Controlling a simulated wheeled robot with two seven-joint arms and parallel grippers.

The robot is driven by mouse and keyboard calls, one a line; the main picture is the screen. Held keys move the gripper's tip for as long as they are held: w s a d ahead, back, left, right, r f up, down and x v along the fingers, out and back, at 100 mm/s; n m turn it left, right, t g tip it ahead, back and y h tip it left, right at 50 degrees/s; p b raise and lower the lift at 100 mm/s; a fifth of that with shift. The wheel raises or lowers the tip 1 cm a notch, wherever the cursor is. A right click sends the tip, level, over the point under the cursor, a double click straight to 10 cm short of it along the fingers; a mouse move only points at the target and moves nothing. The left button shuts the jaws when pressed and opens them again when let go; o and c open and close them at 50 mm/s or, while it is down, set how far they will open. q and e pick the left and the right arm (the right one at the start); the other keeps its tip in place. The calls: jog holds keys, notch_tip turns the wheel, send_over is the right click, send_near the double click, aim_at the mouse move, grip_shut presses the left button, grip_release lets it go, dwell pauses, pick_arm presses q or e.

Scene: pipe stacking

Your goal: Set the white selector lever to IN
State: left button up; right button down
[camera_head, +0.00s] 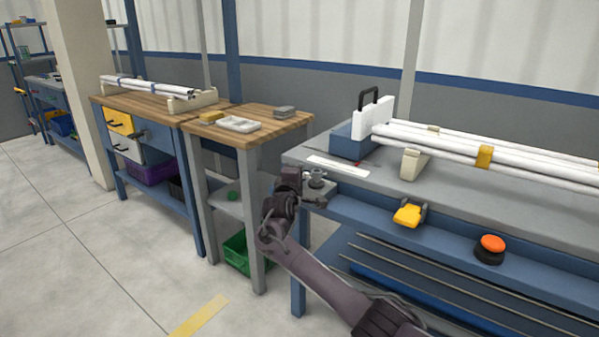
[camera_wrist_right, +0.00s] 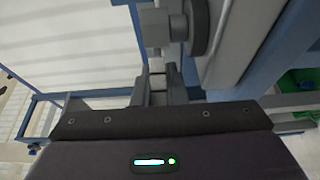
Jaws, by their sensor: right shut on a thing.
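My right gripper (camera_head: 307,194) reaches the near left corner of the grey bench, beside a small grey round fitting (camera_head: 317,178). In the right wrist view its fingers (camera_wrist_right: 158,84) are shut on a small pale grey part (camera_wrist_right: 156,67), below a grey block (camera_wrist_right: 154,26) and a dark round knob (camera_wrist_right: 197,28). I cannot tell whether this part is the white selector lever; its shape is mostly hidden by the fingers. No IN marking is readable. My left gripper is not in view.
The grey bench (camera_head: 445,200) carries white pipes (camera_head: 450,145), a white plate with a black handle (camera_head: 372,112) and a white strip (camera_head: 338,168). A yellow part (camera_head: 408,214) and an orange button (camera_head: 492,243) sit on its front. A wooden-topped stand (camera_head: 260,128) is left.

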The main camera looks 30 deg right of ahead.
dwell(0.3)
jog(key=c, duration=1.5)
grip_release()
jog(key=shift+o, duration=0.2)
